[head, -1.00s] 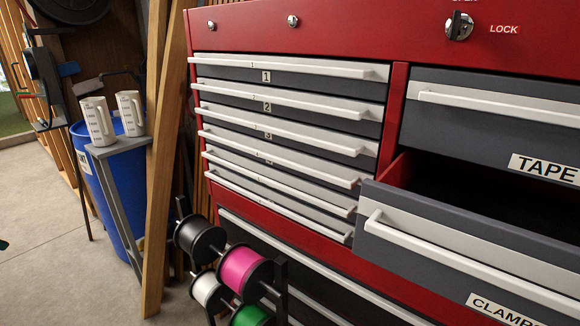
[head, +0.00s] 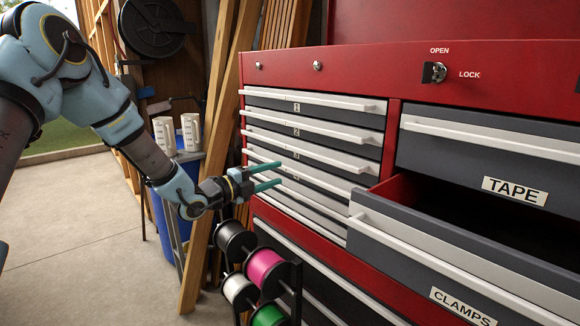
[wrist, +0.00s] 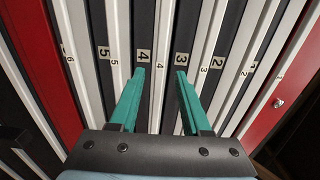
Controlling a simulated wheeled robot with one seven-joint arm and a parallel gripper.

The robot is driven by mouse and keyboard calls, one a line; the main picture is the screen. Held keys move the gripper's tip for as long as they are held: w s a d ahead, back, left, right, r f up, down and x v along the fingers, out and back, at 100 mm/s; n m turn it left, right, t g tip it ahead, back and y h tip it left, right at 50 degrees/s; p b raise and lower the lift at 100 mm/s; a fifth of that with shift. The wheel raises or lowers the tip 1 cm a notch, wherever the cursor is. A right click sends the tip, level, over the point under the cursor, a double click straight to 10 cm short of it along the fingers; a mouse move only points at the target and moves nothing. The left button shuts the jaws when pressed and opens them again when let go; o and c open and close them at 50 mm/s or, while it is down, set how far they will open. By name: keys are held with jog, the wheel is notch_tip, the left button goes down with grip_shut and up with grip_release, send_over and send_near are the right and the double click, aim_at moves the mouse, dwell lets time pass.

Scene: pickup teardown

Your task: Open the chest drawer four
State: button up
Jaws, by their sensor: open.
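The red chest (head: 395,77) has a stack of narrow drawers with white bar handles, all shut. The drawer four handle (head: 318,179) is the fourth bar down in the head view, partly hidden behind my fingers. My gripper (head: 279,174) is open, in front of the left part of this stack. In the wrist view, my gripper (wrist: 161,72) has its teal fingertips on either side of the white drawer four handle (wrist: 165,40), near the labels 4 and 3. I cannot tell how far the tips are from the drawer faces. Nothing is held.
The clamps drawer (head: 450,262) stands pulled out at right, below the shut tape drawer (head: 500,160). A rack of coloured spools (head: 265,268) stands below my gripper. Wooden planks (head: 215,130) lean beside the chest, near two white jugs (head: 165,135). Floor at left is clear.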

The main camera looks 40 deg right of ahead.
aim_at(286, 170)
jog(key=shift+d+p, duration=0.85)
jog(key=shift+d, duration=1.9)
jog(key=shift+c, duration=0.3)
grip_shut()
